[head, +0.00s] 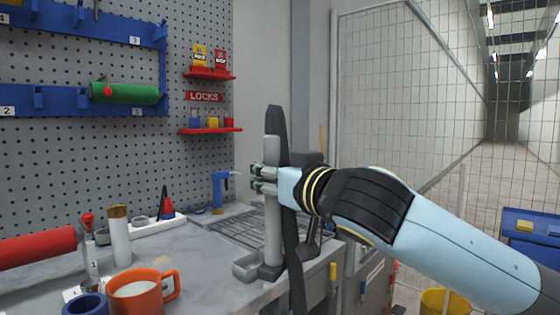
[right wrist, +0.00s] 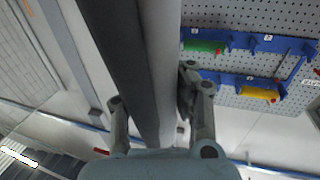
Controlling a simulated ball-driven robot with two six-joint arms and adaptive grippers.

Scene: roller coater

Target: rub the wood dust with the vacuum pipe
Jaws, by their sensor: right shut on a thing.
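The vacuum pipe (head: 273,215) is a grey upright tube with a dark strip or hose alongside it, standing at the right end of the grey workbench. My right gripper (head: 262,178) comes in from the right and is shut on the pipe at about mid height. In the right wrist view the pipe (right wrist: 160,70) runs between the two fingers of my right gripper (right wrist: 155,100). The pipe's lower end is near a grey base on the bench. I cannot clearly make out wood dust; only a faint pale patch shows on the bench. My left gripper is not in view.
The workbench (head: 205,250) holds an orange mug (head: 137,298), a blue cup (head: 85,306), a white-and-brown cylinder (head: 119,240) and a blue tool (head: 221,187). A red roller (head: 35,248) lies at left. A pegboard stands behind; a mesh fence (head: 400,90) stands at right.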

